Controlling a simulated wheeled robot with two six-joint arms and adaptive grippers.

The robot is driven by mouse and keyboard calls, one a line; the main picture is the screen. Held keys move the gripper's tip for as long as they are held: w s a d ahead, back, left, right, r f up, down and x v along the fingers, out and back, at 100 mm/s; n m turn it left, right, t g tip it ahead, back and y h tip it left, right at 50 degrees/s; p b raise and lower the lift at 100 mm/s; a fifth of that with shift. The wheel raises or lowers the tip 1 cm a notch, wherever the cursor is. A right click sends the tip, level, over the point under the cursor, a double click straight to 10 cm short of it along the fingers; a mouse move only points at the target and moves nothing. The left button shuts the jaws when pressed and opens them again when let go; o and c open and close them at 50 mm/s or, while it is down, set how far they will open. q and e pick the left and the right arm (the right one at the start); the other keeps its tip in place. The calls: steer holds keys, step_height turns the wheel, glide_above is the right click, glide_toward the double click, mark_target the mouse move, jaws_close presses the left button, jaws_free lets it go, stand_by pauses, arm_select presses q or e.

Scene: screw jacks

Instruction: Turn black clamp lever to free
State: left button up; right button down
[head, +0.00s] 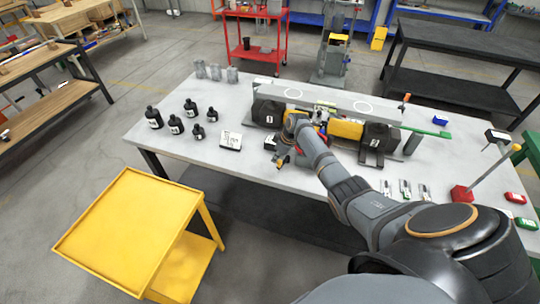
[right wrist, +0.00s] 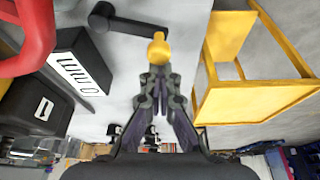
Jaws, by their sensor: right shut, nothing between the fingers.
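The black clamp lever (right wrist: 130,28) shows at the top of the right wrist view, with a round hub at its left end and a yellow ball knob (right wrist: 159,50) at its other end. My right gripper (right wrist: 156,75) is shut and empty, its fingertips just below the knob in that view; I cannot tell whether they touch it. In the head view my right gripper (head: 284,158) is low at the front of the jack fixture, and the lever cannot be made out there. My left gripper is not in view.
A red ring (right wrist: 28,60) is close in the wrist view. A yellow cart (head: 130,225) stands in front.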

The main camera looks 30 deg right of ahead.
steer(key=shift+s+d+n, duration=0.1)
steer(key=shift+s+n, duration=0.2)
steer(key=shift+n, duration=0.1)
steer(key=shift+s+n, duration=0.2)
steer(key=shift+n, duration=0.1)
steer(key=shift+s+d+g, duration=0.15)
steer(key=shift+s+g, duration=0.05)
steer(key=shift+g, duration=0.1)
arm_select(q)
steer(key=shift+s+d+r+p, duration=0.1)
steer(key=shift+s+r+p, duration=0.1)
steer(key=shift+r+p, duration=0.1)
arm_select(e)
steer(key=shift+s+d, duration=0.15)
steer(key=shift+s, duration=0.15)
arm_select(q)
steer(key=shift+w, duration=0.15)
